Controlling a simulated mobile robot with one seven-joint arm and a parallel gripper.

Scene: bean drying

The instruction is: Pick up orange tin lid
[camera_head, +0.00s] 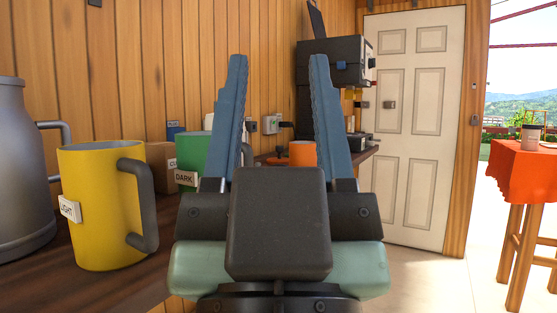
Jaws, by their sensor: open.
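My gripper (278,62) fills the middle of the view, its two blue fingers upright, wide apart and empty. Between the fingers, farther off on the counter, stands an orange tin (302,153), partly hidden by the right finger and the gripper body. Just left of it lies a flat orange piece with a dark knob, which looks like the orange tin lid (275,161). It seems to lie beside the tin, apart from my gripper. Its lower part is hidden by the gripper, so I cannot tell what it rests on.
On the dark counter (90,287) at left stand a grey metal can (20,170), a yellow mug (95,205) labelled LIGHT and a green container (195,150) labelled DARK. A black machine (335,62) stands at the back. An orange-covered table (525,175) is at right.

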